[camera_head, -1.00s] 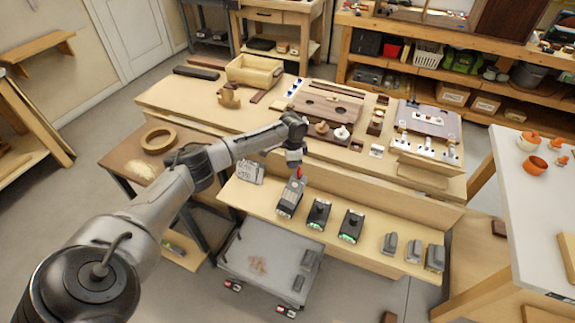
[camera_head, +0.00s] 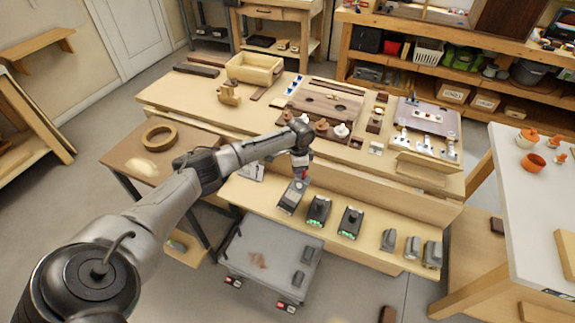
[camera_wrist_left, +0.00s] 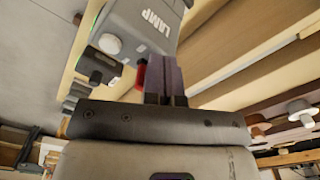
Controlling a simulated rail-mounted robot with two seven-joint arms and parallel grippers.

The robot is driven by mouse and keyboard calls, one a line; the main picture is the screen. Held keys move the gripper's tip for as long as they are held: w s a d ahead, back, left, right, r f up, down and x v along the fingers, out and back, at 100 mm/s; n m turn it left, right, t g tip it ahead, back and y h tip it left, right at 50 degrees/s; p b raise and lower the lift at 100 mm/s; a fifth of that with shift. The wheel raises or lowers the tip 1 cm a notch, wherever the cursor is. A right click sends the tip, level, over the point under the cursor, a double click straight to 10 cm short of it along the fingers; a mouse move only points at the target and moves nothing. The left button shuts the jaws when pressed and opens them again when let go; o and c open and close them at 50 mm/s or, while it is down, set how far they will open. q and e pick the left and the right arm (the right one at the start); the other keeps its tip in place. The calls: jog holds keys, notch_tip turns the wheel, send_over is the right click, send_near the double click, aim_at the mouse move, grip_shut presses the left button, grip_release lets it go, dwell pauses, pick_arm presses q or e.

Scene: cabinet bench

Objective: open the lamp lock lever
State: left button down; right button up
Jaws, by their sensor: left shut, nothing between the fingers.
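The lamp unit (camera_head: 291,197) is a grey box on the bench's lower front shelf, leftmost of three similar units. In the left wrist view the unit (camera_wrist_left: 150,28) carries the word LAMP, upside down, and a round white knob. A small red part (camera_wrist_left: 141,73), apparently its lock lever, shows beside my fingers; it also shows in the head view (camera_head: 307,174). My left gripper (camera_wrist_left: 169,75) is shut and empty, right against or very near the red part. I cannot tell whether they touch. In the head view this gripper (camera_head: 302,170) is over the unit's far end.
Two similar units with green lights (camera_head: 318,211) stand to the right, then several grey blocks (camera_head: 412,248). A wooden board with knobs (camera_head: 325,106) lies behind on the bench top. A grey cart (camera_head: 268,262) stands in front below.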

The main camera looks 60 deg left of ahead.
pick_arm(q)
jog(key=shift+w+d+r, duration=0.15)
jog(key=shift+d, duration=0.05)
jog(key=shift+w+d, duration=0.2)
jog(key=shift+w+d+p, duration=0.1)
jog(key=shift+d+p, duration=0.1)
jog(key=shift+p, duration=0.1)
jog(key=shift+r, duration=0.2)
dwell(0.4)
jog(key=shift+s+a+r+p, duration=0.2)
jog(key=shift+a+r+p, duration=0.1)
jog(key=shift+r+p, duration=0.25)
jog(key=shift+s+a+r+p, duration=0.15)
jog(key=shift+a+r+p, duration=0.15)
jog(key=shift+p, duration=0.45)
jog(key=shift+r, duration=0.15)
notch_tip(320, 180, up, 7)
jog(key=p, duration=0.7)
jog(key=shift+p, duration=0.4)
jog(key=shift+d, duration=0.1)
